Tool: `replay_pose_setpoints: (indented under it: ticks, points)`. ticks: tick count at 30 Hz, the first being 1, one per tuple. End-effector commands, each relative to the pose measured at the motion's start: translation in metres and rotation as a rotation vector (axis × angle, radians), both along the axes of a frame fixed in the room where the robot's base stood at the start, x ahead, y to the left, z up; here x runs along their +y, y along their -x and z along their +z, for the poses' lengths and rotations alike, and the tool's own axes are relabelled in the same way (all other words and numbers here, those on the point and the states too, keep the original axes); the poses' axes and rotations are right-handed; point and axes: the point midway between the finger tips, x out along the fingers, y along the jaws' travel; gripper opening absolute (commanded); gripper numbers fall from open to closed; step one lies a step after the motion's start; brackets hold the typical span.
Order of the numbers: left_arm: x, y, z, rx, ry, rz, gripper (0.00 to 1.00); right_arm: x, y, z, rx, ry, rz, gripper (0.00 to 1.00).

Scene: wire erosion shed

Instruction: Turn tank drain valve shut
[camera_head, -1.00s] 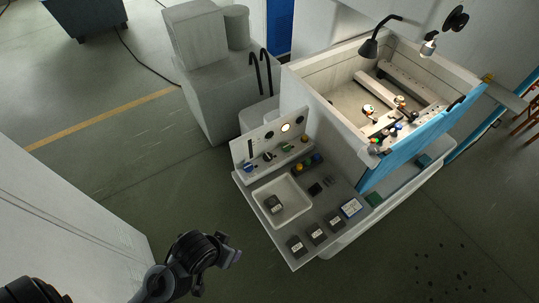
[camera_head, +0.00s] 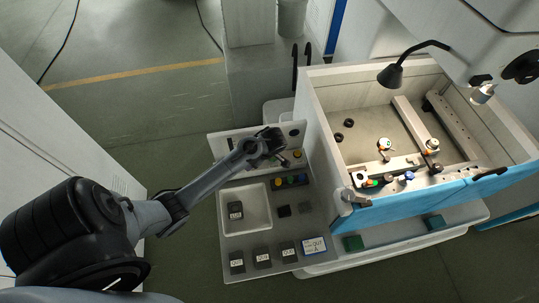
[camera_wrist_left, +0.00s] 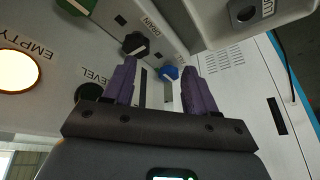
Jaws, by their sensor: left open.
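In the left wrist view the control panel appears upside down. A black knob (camera_wrist_left: 135,45) sits beside the DRAIN label (camera_wrist_left: 152,28). A blue knob (camera_wrist_left: 168,72) is to its right and a green knob (camera_wrist_left: 76,4) to its left. My left gripper (camera_wrist_left: 160,68) is open and empty. The blue knob shows between its fingertips, and the black knob shows just beyond the left fingertip; contact cannot be told. In the head view my left gripper (camera_head: 276,146) is over the upright panel (camera_head: 224,147) and hides most of its knobs. My right gripper is out of view.
Below the panel is a grey bench with a white tray (camera_head: 222,222), small colored buttons (camera_head: 290,180) and several labelled dark blocks (camera_head: 263,257). The open tank (camera_head: 350,97) with its blue front stands to the right. A round lamp (camera_wrist_left: 16,72) is beside EMPTY.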

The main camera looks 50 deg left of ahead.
Motion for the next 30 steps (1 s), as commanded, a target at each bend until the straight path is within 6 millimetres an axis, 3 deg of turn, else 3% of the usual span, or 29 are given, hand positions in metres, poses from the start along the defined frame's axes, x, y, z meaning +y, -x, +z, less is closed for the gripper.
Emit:
replay_pose_setpoints:
  ticks: [3, 8, 24, 30]
  points:
    - [0.006, -0.026, 0.022, -0.057, -0.01, 0.003, 0.57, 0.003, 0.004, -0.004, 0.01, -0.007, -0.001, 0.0]
    - [0.009, -0.037, 0.026, -0.08, -0.011, 0.001, 0.57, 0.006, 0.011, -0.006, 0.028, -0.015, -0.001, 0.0]
    - [0.038, -0.026, -0.046, -0.08, -0.011, 0.001, 0.57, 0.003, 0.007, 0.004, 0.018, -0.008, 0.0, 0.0]
    - [0.043, -0.025, -0.063, -0.082, -0.011, 0.0, 0.57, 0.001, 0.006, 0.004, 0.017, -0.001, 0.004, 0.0]
